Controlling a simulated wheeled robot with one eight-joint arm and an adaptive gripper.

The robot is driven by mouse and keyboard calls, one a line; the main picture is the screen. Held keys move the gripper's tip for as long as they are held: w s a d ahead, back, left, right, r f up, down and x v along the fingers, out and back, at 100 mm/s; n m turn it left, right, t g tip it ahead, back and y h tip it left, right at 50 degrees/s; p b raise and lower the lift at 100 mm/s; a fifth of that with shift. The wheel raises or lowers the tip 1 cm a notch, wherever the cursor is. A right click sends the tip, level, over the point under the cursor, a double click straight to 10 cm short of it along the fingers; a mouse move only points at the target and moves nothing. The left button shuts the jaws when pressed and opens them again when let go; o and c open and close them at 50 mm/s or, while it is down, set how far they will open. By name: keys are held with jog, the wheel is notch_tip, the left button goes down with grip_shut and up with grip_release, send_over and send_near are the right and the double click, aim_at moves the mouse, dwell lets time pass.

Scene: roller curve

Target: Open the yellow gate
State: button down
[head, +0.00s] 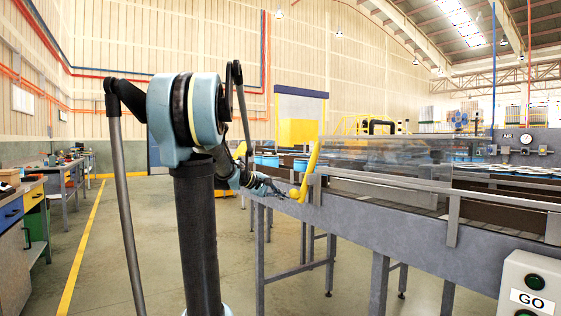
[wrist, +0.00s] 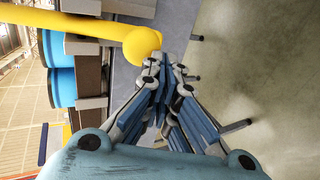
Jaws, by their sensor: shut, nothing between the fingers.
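The yellow gate (head: 309,170) is a yellow bar with a rounded knob at its lower end, at the near left end of the conveyor in the head view. In the wrist view the yellow bar (wrist: 85,28) runs across the top left and ends in the round knob. My gripper (head: 279,192) is just left of the knob in the head view. In the wrist view my gripper (wrist: 166,62) is shut and empty, its fingertips right at the knob's lower right side. I cannot tell whether they touch it.
The grey conveyor (head: 400,228) runs to the right with clear guards. Blue cans (head: 267,160) stand beyond the gate; they also show in the wrist view (wrist: 58,72). A GO button box (head: 533,290) is at the front right. The floor on the left is free, with a workbench (head: 22,225) at the edge.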

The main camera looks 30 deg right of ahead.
dwell(0.6)
jog(key=f+v, duration=0.1)
jog(key=v, duration=1.3)
jog(key=shift+a+f, duration=0.2)
jog(key=shift+a, duration=0.05)
jog(key=shift+f, duration=0.1)
jog(key=s+a+f+y, duration=0.4)
jog(key=s+a+f, duration=0.3)
jog(key=a+f, duration=0.3)
jog(key=s+a+f+t+y, duration=0.1)
jog(key=s+a+f+y, duration=0.3)
jog(key=s+a+f, duration=0.3)
jog(key=s+a+f+t+y, duration=0.1)
jog(key=s+a+f+y, duration=0.3)
jog(key=a+f, duration=1)
jog(key=s+f, duration=0.1)
jog(key=s, duration=0.2)
jog(key=shift+a+f+y, duration=0.2)
jog(key=shift+a+y, duration=0.1)
jog(key=shift+a, duration=0.05)
jog(key=shift+s+d, duration=0.1)
jog(key=shift+d, duration=0.05)
